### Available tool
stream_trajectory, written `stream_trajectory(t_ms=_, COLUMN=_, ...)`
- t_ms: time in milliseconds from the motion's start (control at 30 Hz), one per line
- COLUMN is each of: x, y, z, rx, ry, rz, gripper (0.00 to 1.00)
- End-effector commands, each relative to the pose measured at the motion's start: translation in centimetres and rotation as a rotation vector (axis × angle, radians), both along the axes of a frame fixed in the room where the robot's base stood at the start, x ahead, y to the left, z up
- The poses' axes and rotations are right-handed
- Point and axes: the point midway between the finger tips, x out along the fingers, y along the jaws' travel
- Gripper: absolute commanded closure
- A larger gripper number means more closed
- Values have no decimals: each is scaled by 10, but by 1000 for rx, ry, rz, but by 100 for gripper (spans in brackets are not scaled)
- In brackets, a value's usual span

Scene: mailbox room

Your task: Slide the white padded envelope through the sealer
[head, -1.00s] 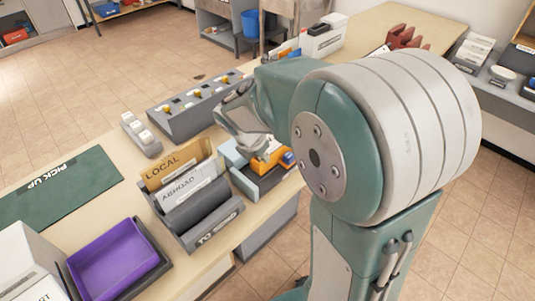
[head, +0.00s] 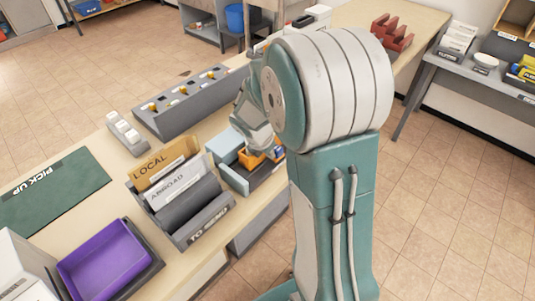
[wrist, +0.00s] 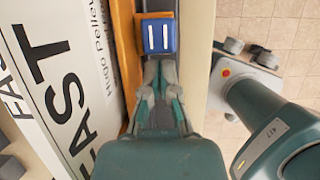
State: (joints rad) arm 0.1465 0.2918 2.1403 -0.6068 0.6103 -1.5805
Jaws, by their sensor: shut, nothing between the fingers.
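The sealer (head: 245,175) is a low dark and light-blue unit with an orange part and a blue block, at the table's near edge in the head view. In the wrist view its blue block (wrist: 158,36) with two white stripes sits just beyond my fingertips. A white flat item printed FAST and a name (wrist: 60,70), apparently the padded envelope, stands along the left of the orange strip (wrist: 127,45). I cannot pick it out in the head view. My gripper (wrist: 158,68) is shut and empty, pointing at the block; contact is unclear. My arm partly hides it in the head view.
A grey sorter (head: 190,215) with LOCAL and ABROAD folders stands left of the sealer. A grey switch panel (head: 182,105) lies behind it. A purple tray (head: 105,260) and green PICK UP mat (head: 50,190) are farther left. Open floor (head: 430,220) lies at right.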

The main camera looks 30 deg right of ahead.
Motion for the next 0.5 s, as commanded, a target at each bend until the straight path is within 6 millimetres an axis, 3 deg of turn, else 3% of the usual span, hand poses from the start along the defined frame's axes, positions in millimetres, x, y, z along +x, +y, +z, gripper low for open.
stream_trajectory(t_ms=267, x=2, y=-6, z=0, rx=0, ry=0, rz=-3, gripper=100)
stream_trajectory(t_ms=500, x=11, y=-32, z=0, rx=0, ry=-1, rz=-5, gripper=100)
